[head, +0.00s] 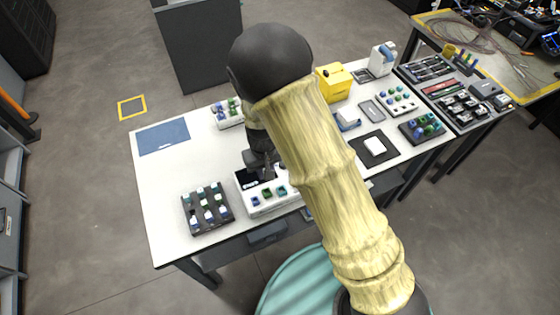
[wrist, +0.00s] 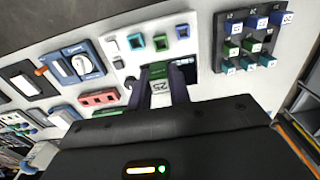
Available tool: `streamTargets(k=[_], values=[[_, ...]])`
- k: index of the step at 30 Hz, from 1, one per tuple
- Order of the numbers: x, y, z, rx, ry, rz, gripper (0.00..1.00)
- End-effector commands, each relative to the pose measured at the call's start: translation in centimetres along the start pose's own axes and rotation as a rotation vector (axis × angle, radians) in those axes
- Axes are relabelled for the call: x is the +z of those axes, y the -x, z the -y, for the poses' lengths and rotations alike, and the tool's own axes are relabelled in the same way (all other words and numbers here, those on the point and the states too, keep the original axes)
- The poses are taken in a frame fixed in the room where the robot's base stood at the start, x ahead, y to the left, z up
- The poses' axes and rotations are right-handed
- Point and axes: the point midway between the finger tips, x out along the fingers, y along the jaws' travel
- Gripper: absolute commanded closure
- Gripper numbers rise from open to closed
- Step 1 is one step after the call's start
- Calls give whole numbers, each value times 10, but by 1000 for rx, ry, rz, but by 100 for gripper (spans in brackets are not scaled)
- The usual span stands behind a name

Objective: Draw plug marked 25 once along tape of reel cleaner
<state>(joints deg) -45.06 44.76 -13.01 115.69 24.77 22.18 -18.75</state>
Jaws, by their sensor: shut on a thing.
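My gripper (wrist: 160,88) is shut on a green plug (wrist: 157,71) whose pale face carries the number 25, upside down in the wrist view. My gripper (head: 262,168) also shows in the head view, over the white unit (head: 268,207) with coloured ports; the plug cannot be made out there. In the wrist view the plug is in front of that unit's dark screen; whether it touches the unit is unclear. The blue case with a white window and orange end (wrist: 79,65), which looks like the reel cleaner, lies left of the plug. My arm probably hides it in the head view.
A dark rack (head: 192,224) of plugs stands at the table's left front; it also shows in the wrist view (wrist: 223,52). A pink-red block (wrist: 99,98) lies near the blue case. A yellow box (head: 335,83) stands at the back. A blue mat (head: 163,136) lies at the left.

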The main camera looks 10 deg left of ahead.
Motion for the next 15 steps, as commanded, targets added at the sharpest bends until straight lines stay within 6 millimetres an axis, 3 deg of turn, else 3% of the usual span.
streamTargets(k=[5,15], values=[[0,-10,-35,4,-69,2,97],[22,-47,-156,8,-318,6,97]])
